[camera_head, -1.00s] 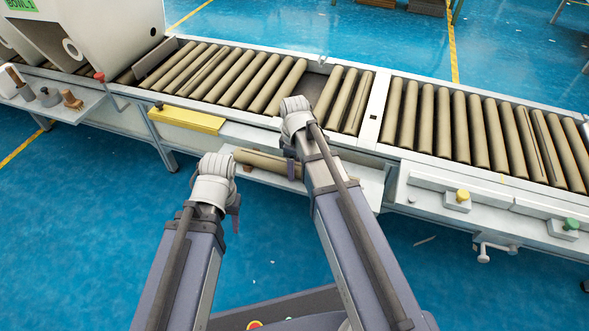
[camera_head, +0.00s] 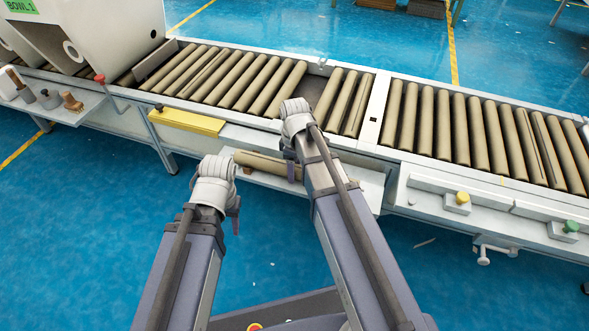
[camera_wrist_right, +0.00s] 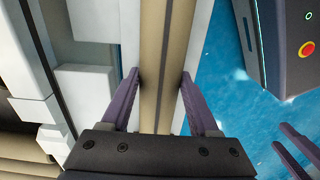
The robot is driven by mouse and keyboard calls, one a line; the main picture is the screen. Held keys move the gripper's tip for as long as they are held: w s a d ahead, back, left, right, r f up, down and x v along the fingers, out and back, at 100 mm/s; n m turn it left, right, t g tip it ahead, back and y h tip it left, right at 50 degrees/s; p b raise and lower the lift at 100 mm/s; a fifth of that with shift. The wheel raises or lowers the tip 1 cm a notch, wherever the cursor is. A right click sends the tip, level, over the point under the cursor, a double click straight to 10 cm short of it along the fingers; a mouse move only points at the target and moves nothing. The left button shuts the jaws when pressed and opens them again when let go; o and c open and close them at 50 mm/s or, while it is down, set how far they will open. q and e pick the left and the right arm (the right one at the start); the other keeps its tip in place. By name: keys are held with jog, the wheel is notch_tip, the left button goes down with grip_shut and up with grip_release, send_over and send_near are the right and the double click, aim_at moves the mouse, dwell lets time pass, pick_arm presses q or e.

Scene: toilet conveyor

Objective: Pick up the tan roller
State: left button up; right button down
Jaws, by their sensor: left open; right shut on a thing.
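The tan roller (camera_head: 262,163) lies on the white shelf (camera_head: 371,188) at the front of the conveyor. In the right wrist view the tan roller (camera_wrist_right: 163,50) runs between the two purple fingers of my right gripper (camera_wrist_right: 159,90), which is shut on it. In the head view my right gripper (camera_head: 290,150) is mostly hidden behind its own wrist, over the right part of the roller. My left gripper (camera_head: 235,208) is left of and in front of the shelf, apart from the roller. It is open; its fingers show only partly.
The conveyor bed holds several tan rollers (camera_head: 460,130) and has an empty gap (camera_head: 312,88). A yellow plate (camera_head: 187,120) is on the front rail. A side shelf (camera_head: 85,108) at left carries a brush (camera_head: 72,101). Blue floor (camera_head: 90,220) is open in front.

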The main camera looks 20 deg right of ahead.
jog(key=shift+r+p, duration=4.85)
jog(key=shift+r, duration=0.15)
